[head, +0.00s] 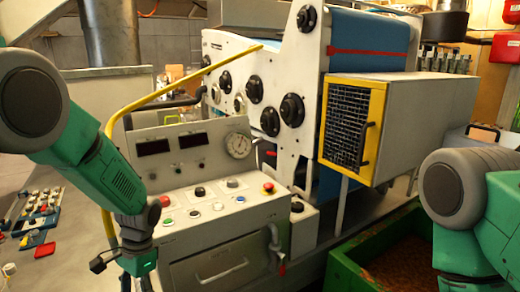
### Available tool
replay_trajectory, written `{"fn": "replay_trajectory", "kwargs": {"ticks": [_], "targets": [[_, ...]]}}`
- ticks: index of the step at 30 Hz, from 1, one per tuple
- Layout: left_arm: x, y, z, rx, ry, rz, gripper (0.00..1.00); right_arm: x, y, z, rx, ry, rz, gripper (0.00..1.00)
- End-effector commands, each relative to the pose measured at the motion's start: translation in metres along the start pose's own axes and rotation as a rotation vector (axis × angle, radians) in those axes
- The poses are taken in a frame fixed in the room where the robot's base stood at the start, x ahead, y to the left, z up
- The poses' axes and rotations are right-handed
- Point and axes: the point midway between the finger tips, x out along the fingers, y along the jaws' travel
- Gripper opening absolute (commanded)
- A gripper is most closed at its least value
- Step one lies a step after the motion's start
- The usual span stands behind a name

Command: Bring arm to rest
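My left arm comes in from the left, bent at a grey elbow, and reaches down. Its gripper (124,272) hangs at the bottom edge of the head view, left of the control console (205,225). The fingertips are cut off by the frame, so I cannot tell its opening or whether it holds anything. My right arm shows at the right edge with a grey joint and green links. Its gripper is out of view.
The console carries buttons, a red emergency knob (268,188) and a gauge (238,145). A yellow rail (180,84) curves beside my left arm. A yellow-framed grille box (352,124) juts from the press. A green bin (352,268) stands bottom right.

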Motion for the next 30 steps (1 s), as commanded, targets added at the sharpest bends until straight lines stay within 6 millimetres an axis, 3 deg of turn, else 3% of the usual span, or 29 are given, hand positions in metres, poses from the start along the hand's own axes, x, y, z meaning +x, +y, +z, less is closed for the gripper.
{"fn": "replay_trajectory", "kwargs": {"ticks": [1,5,9,12,15,21,30], "targets": [[0.037,0.008,0.003,-0.014,0.005,0.011,0.55,0.014,0.000,0.001,0.000,0.000,0.000,0.40],[0.128,0.035,0.018,-0.080,0.058,0.033,0.55,0.042,0.000,0.002,0.000,0.000,0.000,0.40],[0.225,0.073,0.052,-0.186,0.130,0.054,0.55,0.077,-0.001,0.004,0.000,0.000,0.000,0.40],[0.280,0.100,0.085,-0.270,0.182,0.062,0.55,0.101,-0.001,0.006,0.000,0.000,0.000,0.40],[0.316,0.122,0.116,-0.348,0.229,0.063,0.55,0.121,-0.001,0.007,0.000,-0.001,0.000,0.40],[0.343,0.146,0.159,-0.451,0.293,0.055,0.55,0.144,-0.001,0.008,0.000,0.000,0.000,0.40],[0.342,0.150,0.169,-0.476,0.316,0.050,0.55,0.145,-0.001,0.008,0.000,0.000,0.000,0.40]]}}
